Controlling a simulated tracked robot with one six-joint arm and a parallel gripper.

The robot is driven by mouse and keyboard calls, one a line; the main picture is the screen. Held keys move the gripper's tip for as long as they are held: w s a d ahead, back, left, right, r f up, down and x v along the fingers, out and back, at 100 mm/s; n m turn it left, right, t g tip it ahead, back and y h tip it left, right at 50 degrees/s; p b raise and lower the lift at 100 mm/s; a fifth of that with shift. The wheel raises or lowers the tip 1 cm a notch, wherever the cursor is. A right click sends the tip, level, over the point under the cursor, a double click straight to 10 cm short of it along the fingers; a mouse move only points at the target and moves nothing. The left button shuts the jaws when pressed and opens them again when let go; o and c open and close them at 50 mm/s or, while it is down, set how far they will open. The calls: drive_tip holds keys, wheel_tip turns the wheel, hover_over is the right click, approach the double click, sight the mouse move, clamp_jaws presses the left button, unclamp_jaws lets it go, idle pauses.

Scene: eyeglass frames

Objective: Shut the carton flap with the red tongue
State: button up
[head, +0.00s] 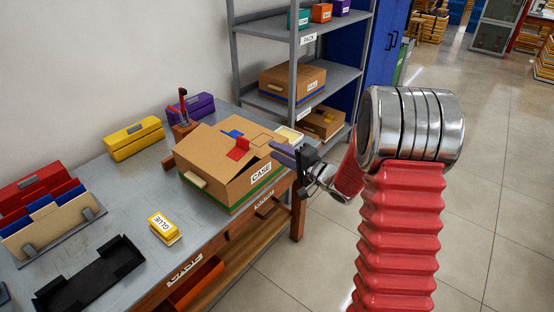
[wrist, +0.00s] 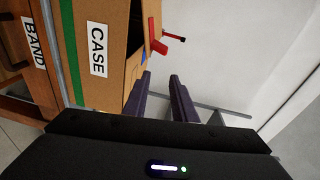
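The brown carton (head: 212,178) labelled CASE stands on the grey workbench. A flap with the red tongue (head: 238,149) is tilted up at its top. A blue tongue (head: 232,134) shows behind the red one, and a yellow one lies further right. In the wrist view the carton (wrist: 113,75) fills the left side, with a dark gap at its top and the red tongue (wrist: 157,36) sticking out beyond. My gripper (head: 273,152) is beside the carton's right top edge. The wrist view shows its purple fingers (wrist: 161,77) apart, with nothing between them.
A yellow GLUE box (head: 164,228) and a black tray (head: 90,277) lie in front on the bench. A yellow case (head: 134,139) and a purple case (head: 190,107) stand by the wall. A metal shelf (head: 330,76) with cartons stands behind. Bare bench lies left of the carton.

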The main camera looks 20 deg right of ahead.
drive_tip(key=r+h, duration=0.2)
drive_tip(key=d+r+n+h, duration=0.1)
drive_tip(key=r, duration=0.1)
drive_tip(key=s+d+r+n+h, duration=0.1)
drive_tip(key=r+h, duration=0.1)
drive_tip(key=shift+r+h, duration=0.3)
drive_tip(key=shift+r, duration=0.1)
clamp_jaws()
drive_tip(key=s+d+r+n+g+h, duration=0.15)
drive_tip(key=s+r+h, duration=0.3)
drive_tip(key=s, duration=0.45)
drive_tip(key=s+a+n+g, duration=0.2)
drive_tip(key=s+a, duration=0.1)
drive_tip(key=s, duration=0.6)
drive_tip(key=s+a+f+n+g+y, duration=0.1)
drive_tip(key=s+a+n+g, duration=0.2)
drive_tip(key=s, duration=0.6)
drive_tip(key=s+a+f+n+g+y, duration=0.1)
drive_tip(key=s+a+n+g, duration=0.1)
drive_tip(key=s, duration=0.8)
drive_tip(key=shift+a+n+g, duration=0.35)
drive_tip(key=shift+a+n, duration=0.1)
drive_tip(key=shift+a, duration=0.5)
drive_tip(key=shift+s, duration=0.2)
